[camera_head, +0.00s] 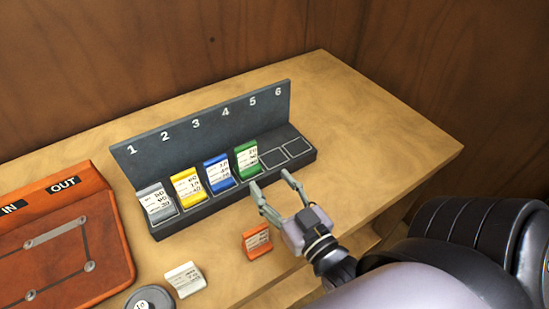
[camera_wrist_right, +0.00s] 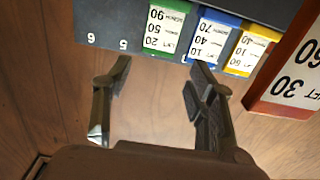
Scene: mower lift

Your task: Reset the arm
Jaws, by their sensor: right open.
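My right gripper (camera_head: 270,180) is open with nothing between its fingers, in front of the rack below the green tag and the empty slots 5 and 6. In the right wrist view its two fingers (camera_wrist_right: 160,66) stand apart, with the green tag (camera_wrist_right: 165,30) beyond them. The dark numbered rack (camera_head: 210,120) holds a grey tag (camera_head: 157,205) in slot 1, a yellow tag (camera_head: 188,187) in slot 2, a blue tag (camera_head: 219,173) in slot 3 and the green tag (camera_head: 247,159) in slot 4. My left gripper is out of view.
An orange tag (camera_head: 257,241) stands on the wooden table (camera_head: 365,125) just left of my right gripper. A white tag (camera_head: 185,279) and a round grey piece (camera_head: 150,299) are nearer the front. An orange IN/OUT board (camera_head: 60,245) lies left. The table's right end is clear.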

